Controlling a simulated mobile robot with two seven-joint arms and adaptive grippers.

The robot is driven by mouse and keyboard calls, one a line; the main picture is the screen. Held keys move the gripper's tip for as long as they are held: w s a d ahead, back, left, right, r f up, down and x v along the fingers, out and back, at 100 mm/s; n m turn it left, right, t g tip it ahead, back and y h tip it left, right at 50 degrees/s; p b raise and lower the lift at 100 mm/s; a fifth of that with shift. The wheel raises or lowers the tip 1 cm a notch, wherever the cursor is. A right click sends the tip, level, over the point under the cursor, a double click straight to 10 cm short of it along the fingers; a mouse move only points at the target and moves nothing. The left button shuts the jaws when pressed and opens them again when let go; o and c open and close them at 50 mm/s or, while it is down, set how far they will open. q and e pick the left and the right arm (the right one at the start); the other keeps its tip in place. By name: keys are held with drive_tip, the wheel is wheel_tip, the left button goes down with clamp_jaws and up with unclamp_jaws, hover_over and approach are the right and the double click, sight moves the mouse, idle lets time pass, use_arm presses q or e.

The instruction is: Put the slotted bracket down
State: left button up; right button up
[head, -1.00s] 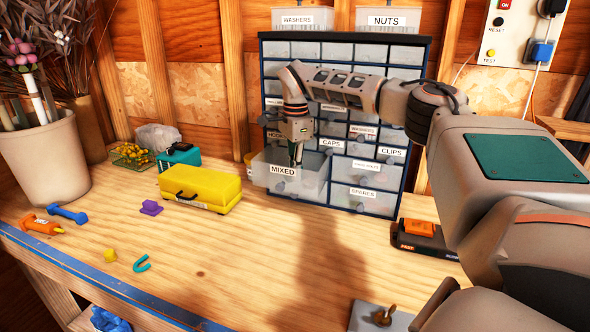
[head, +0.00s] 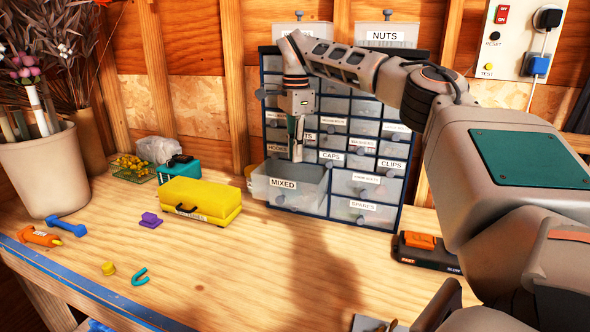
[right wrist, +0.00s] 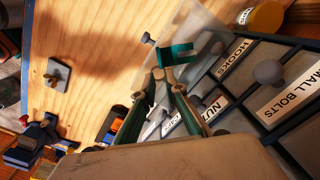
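The slotted bracket is a small teal piece with an open slot (right wrist: 177,53). In the right wrist view it lies just beyond my fingertips, against the translucent drawer. I cannot make it out in the head view. My right gripper (head: 297,158) hangs pointing down over the pulled-out drawer marked MIXED (head: 284,184). In the right wrist view its fingertips (right wrist: 168,81) stand a little apart, with nothing clearly held between them. My left gripper is out of view.
The cabinet of small drawers (head: 366,180) stands behind the open drawer. A yellow case (head: 200,199), a purple piece (head: 150,220) and a blue dumbbell-shaped piece (head: 67,227) lie to the left. A black-and-orange device (head: 425,251) sits at right. The middle bench is clear.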

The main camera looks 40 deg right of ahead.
drive_tip(key=shift+r, duration=1.6)
drive_tip(key=shift+f, duration=0.1)
